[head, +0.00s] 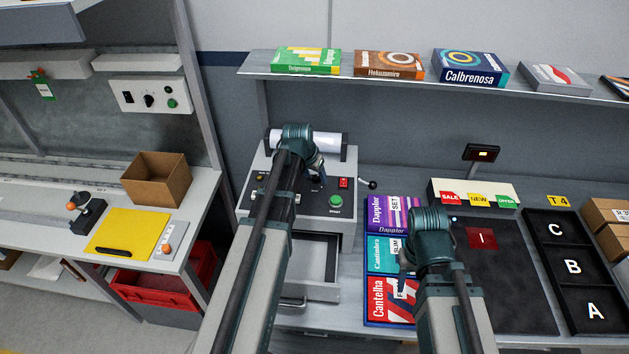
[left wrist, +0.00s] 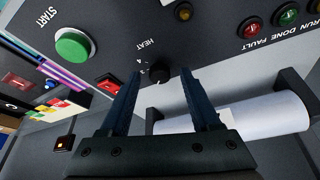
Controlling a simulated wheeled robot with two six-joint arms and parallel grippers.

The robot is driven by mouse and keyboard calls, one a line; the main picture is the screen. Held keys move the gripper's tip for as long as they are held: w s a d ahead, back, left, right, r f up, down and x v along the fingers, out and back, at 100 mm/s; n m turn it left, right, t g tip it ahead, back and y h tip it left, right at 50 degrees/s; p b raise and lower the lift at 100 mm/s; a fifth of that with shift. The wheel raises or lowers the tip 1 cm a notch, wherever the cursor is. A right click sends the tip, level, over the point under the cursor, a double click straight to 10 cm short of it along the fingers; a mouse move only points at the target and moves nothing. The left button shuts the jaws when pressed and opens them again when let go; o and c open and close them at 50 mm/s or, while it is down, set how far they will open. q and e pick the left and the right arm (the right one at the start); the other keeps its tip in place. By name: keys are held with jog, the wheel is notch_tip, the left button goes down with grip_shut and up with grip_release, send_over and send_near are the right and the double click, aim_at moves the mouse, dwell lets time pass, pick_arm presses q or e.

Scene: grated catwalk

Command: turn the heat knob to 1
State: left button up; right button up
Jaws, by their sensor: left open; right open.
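The heat knob (left wrist: 159,73) is small, round and black, on the dark panel beside the word HEAT in the left wrist view. Which number it points to is too small to read. My left gripper (left wrist: 160,80) is open, its two dark fingers on either side of the knob; I cannot tell whether they touch it. In the head view my left gripper (head: 316,176) is over the control panel (head: 310,205) of the grey machine, and the knob is hidden there. My right gripper (head: 406,270) is open above the boxes on the bench.
A green START button (head: 335,201) and a red switch (head: 345,183) sit right of my left gripper. A lever with a black ball (head: 372,185) sticks out at the machine's right side. A white roll (head: 305,141) lies behind the panel. A shelf (head: 400,82) with boxes runs above.

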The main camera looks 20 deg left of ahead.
pick_arm(q)
grip_shut()
dwell(0.3)
jog(key=n+y, duration=0.1)
jog(key=n, duration=0.2)
jog(key=shift+d, duration=0.2)
jog(key=n+y, duration=0.1)
jog(key=n, duration=0.2)
jog(key=n+y, duration=0.1)
jog(key=n, duration=0.1)
jog(key=shift+w+d+n+g, duration=0.1)
jog(key=shift+d+n+g, duration=0.05)
jog(key=shift+n+g, duration=0.25)
dwell(0.4)
